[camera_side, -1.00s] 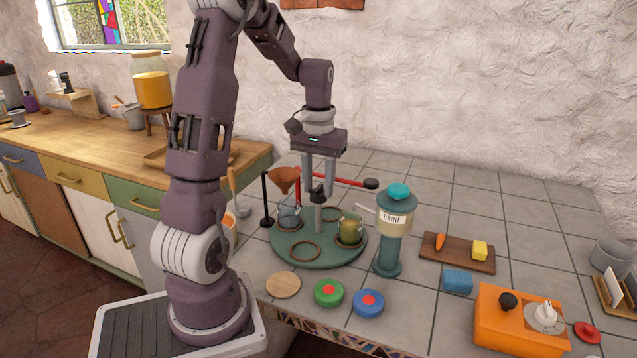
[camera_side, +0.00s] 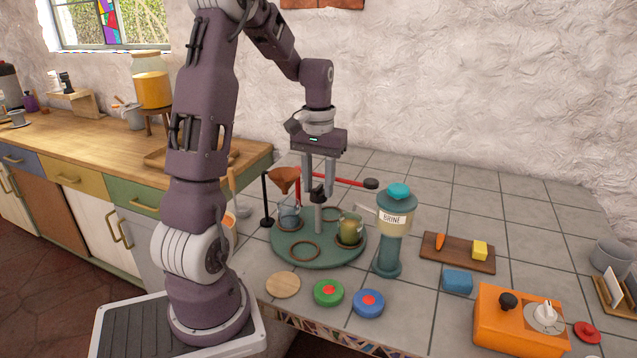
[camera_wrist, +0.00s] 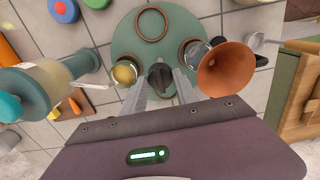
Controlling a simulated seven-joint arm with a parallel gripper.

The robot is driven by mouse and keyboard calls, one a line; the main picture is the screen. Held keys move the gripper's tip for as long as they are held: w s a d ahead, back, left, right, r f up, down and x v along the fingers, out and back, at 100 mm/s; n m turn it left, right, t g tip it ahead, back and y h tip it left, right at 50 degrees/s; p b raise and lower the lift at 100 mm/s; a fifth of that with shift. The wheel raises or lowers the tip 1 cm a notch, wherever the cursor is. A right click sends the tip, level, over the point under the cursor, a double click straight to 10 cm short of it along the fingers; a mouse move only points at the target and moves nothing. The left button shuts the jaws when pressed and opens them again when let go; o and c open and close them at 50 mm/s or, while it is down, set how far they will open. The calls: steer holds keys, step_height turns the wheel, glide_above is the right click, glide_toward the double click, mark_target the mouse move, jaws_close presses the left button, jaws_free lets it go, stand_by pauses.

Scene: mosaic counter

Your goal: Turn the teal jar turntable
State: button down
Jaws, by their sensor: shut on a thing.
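The teal turntable (camera_side: 318,253) is a round disc on the tiled counter with ring-shaped jar places and a grey central post topped by a dark knob. My gripper (camera_side: 318,194) points down over its middle and is shut on the dark knob (camera_wrist: 160,75). A glass jar with yellow-green contents (camera_side: 350,229) sits on the disc's right side. An empty-looking glass jar (camera_side: 289,216) sits at the back left under a copper funnel (camera_side: 285,180). The front ring (camera_side: 304,250) is empty. In the wrist view the turntable (camera_wrist: 126,45) shows an empty ring (camera_wrist: 151,24) too.
A teal brine dispenser (camera_side: 390,235) stands close to the disc's right edge. A red arm (camera_side: 345,181) passes behind my gripper. A wooden disc (camera_side: 284,285), green lid (camera_side: 328,293) and blue lid (camera_side: 368,303) lie in front. An orange box (camera_side: 515,325) is at front right.

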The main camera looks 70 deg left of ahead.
steer(key=shift+m, duration=8.9)
steer(key=c, duration=0.9)
jaws_free()
steer(key=shift+c, duration=0.2)
